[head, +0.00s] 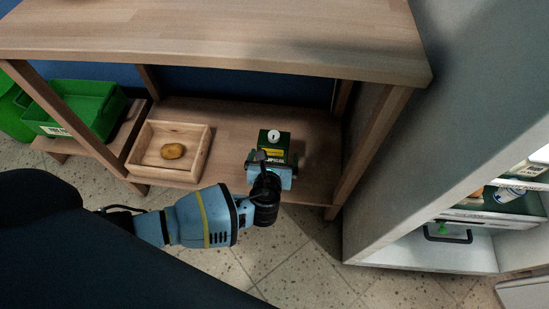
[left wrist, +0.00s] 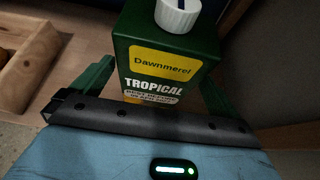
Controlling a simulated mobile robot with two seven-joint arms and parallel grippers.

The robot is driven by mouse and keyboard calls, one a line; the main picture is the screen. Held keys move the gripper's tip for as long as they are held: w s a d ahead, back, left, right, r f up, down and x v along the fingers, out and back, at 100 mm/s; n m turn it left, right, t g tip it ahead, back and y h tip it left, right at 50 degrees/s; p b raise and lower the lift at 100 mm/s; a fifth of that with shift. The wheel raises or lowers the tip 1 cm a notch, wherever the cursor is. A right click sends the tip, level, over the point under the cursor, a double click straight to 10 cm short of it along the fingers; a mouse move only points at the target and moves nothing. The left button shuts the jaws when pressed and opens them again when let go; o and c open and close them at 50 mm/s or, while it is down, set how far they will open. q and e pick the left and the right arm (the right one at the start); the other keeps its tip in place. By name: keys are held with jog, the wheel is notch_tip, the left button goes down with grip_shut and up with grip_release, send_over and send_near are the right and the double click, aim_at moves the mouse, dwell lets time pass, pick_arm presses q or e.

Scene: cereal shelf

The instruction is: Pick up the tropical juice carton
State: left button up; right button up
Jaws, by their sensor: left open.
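The tropical juice carton (head: 271,141) is dark green with a white cap and a yellow label. It stands upright on the lower shelf board of the wooden unit. My left gripper (head: 272,160) is at the carton's near side, open. In the left wrist view the carton (left wrist: 165,62) stands between the two green fingers of my gripper (left wrist: 158,88), one on each side. Whether the fingers touch it I cannot tell. The carton's lower part is hidden behind the gripper body. My right gripper is not in view.
A wooden box (head: 147,169) holding a potato-like item (head: 172,151) stands left of the carton. Green crates (head: 75,108) are farther left. The wooden top board (head: 200,35) overhangs the shelf. A wooden post (head: 368,150) and a pale cabinet (head: 440,130) are on the right.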

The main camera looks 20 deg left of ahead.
pick_arm(q)
jog(key=b+x, duration=0.1)
jog(key=x, duration=0.1)
jog(key=b+x, duration=0.1)
jog(key=x, duration=0.1)
jog(key=shift+s+a+f, duration=0.1)
jog(key=shift+s+f, duration=0.15)
jog(key=shift+f, duration=0.1)
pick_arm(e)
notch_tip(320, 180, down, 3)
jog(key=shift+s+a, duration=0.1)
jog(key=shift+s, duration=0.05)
pick_arm(q)
jog(key=c, duration=1.4)
jog(key=shift+r, duration=0.15)
jog(key=shift+c, duration=0.5)
jog(key=shift+r, duration=0.1)
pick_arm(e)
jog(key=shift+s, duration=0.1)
